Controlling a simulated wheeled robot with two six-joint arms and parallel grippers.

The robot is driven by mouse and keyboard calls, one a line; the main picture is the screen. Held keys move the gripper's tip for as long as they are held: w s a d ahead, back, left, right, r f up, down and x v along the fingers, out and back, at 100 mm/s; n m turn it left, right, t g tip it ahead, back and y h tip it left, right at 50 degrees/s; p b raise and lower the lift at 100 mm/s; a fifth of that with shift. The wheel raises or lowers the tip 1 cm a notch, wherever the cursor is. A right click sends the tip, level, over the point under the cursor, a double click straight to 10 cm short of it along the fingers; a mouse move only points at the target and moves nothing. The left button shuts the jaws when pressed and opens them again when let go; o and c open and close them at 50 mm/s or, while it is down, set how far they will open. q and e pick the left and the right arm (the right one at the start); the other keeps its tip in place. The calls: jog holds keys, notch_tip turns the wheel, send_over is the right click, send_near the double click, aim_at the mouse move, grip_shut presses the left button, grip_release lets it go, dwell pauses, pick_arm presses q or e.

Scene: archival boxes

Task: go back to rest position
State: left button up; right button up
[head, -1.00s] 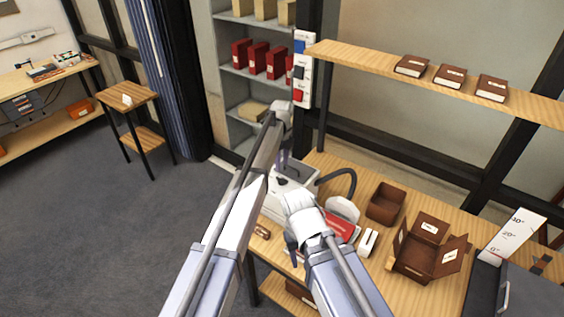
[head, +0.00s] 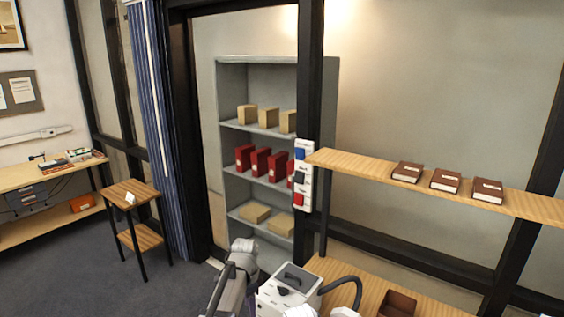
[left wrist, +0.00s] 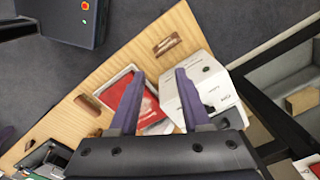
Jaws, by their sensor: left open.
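My left gripper (left wrist: 158,92) shows in the left wrist view with its two dark fingers apart and nothing between them. It hangs above a wooden table (left wrist: 178,58). In the head view my left arm reaches up from the bottom edge, and its fingers are not clearly visible there. My right gripper cannot be made out in the head view.
Below the left gripper are a red item in a pale tray (left wrist: 112,90) and a white machine (left wrist: 205,85), also in the head view (head: 290,290). A wooden shelf (head: 440,190) holds brown books. A grey bookcase (head: 232,90) stands behind, and a small side table (head: 132,192) at left.

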pick_arm(q)
jog(key=s+a+n, duration=0.3)
jog(key=s+n, duration=0.3)
jog(key=s, duration=0.3)
jog(key=s+a+n, duration=0.4)
jog(key=s+n, duration=0.3)
jog(key=s, duration=0.2)
jog(key=s+d+f+m+y+b, duration=0.1)
jog(key=s+d+f+m+b, duration=0.2)
jog(key=s+d+f+b, duration=0.3)
jog(key=d+f+b, duration=0.3)
jog(key=d, duration=0.2)
jog(key=shift+m+g, duration=0.3)
pick_arm(e)
notch_tip(320, 180, down, 9)
jog(key=shift+c, duration=0.2)
